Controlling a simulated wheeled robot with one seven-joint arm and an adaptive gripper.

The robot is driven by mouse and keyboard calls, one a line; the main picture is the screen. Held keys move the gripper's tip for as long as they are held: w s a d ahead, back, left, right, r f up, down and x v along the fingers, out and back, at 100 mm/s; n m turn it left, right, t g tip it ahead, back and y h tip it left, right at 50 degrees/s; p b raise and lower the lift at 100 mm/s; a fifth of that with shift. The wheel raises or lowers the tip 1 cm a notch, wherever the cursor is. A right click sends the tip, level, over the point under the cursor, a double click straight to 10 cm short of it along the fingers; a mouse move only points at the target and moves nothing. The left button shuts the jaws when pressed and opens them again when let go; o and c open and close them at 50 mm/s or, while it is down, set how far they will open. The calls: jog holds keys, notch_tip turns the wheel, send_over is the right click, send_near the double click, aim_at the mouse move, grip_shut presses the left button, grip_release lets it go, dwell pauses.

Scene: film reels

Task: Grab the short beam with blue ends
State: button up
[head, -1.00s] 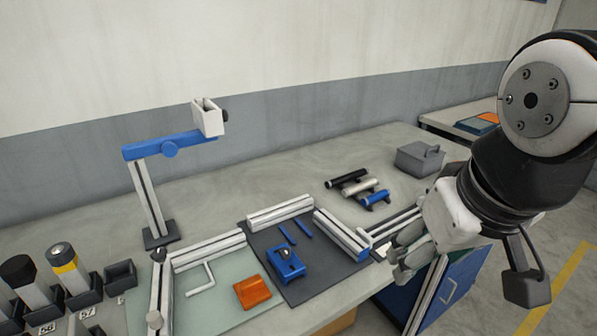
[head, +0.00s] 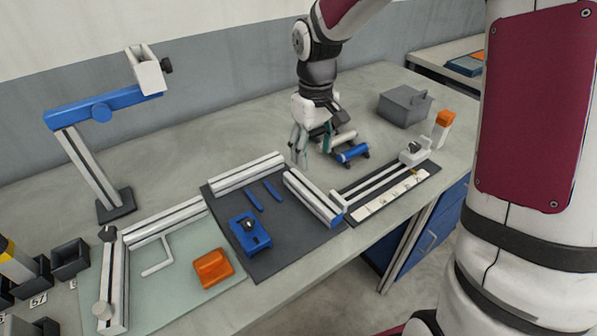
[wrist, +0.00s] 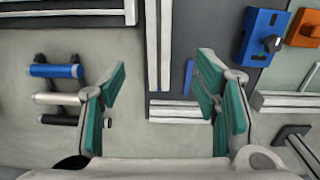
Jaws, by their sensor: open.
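A short pale beam (head: 313,195) lies along the right edge of a dark mat, with blue showing at its near end. In the wrist view this beam (wrist: 158,45) runs upright in the picture, between and beyond my fingertips. A second pale beam (head: 245,173) lies along the mat's back edge; no blue ends are clear on it. It also shows in the wrist view (wrist: 175,111), partly behind the right finger. My gripper (head: 312,150) is open and empty, pointing down above the table behind the mat's back right corner. The gripper's fingers also show in the wrist view (wrist: 163,80).
A rack of blue, silver and black rollers (head: 351,153) stands close right of my gripper. A slotted rail fixture (head: 383,190) lies right of the beam. A blue block (head: 250,235) and thin blue bars (head: 263,194) lie on the mat. A blue-armed stand (head: 95,165) rises at left.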

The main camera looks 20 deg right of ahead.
aim_at(311, 191)
jog(key=f, duration=1.4)
jog(key=shift+w+f, duration=0.15)
jog(key=shift+w, duration=0.15)
grip_shut()
